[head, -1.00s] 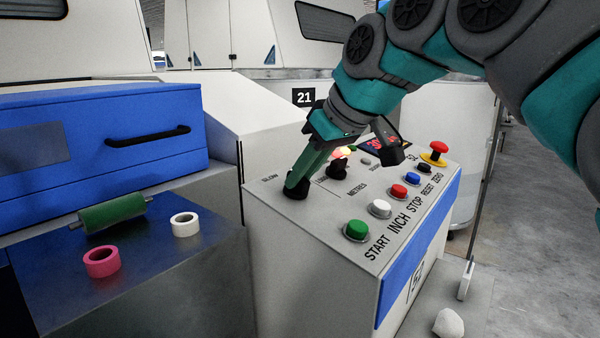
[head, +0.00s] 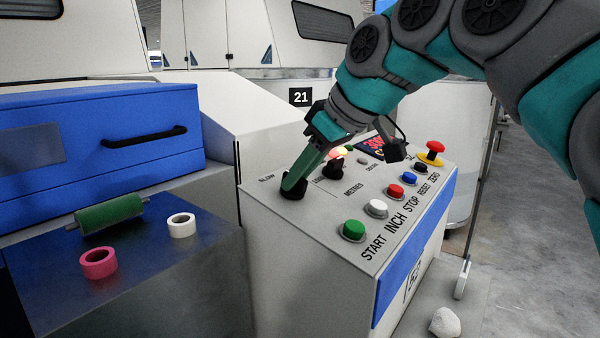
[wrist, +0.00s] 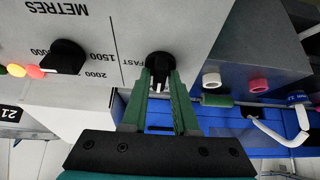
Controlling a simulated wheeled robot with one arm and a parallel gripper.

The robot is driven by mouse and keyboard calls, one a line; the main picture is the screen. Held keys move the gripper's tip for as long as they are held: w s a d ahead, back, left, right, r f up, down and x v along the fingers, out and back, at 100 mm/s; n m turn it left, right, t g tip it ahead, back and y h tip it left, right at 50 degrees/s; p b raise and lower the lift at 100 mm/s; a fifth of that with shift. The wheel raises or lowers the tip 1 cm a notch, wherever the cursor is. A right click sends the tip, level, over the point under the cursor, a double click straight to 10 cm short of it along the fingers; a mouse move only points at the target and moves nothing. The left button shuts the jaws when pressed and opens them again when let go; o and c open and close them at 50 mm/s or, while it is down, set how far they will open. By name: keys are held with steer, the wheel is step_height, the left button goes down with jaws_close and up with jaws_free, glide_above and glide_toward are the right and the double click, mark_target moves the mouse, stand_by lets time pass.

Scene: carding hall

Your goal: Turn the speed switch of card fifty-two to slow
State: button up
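The speed switch, a black knob (head: 293,188), sits at the panel's left end near the word SLOW. In the wrist view the knob (wrist: 160,60) has the word FAST on its left. My gripper (head: 290,183) reaches down to it from above right. In the wrist view its green fingers (wrist: 160,85) stand on either side of the knob, with a pale mark between them. Whether both fingers press on it I cannot tell.
A second black knob (head: 335,167) with a METRES scale is close by. Green (head: 353,230), white (head: 376,208) and red (head: 396,191) buttons and a red emergency stop (head: 432,150) line the panel. A green roller (head: 110,213) and two tape rolls lie on the left ledge.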

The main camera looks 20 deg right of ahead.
steer(key=o, duration=0.3)
steer(key=v, duration=0.7)
steer(key=shift+r, duration=0.3)
steer(key=shift+s+d, duration=0.25)
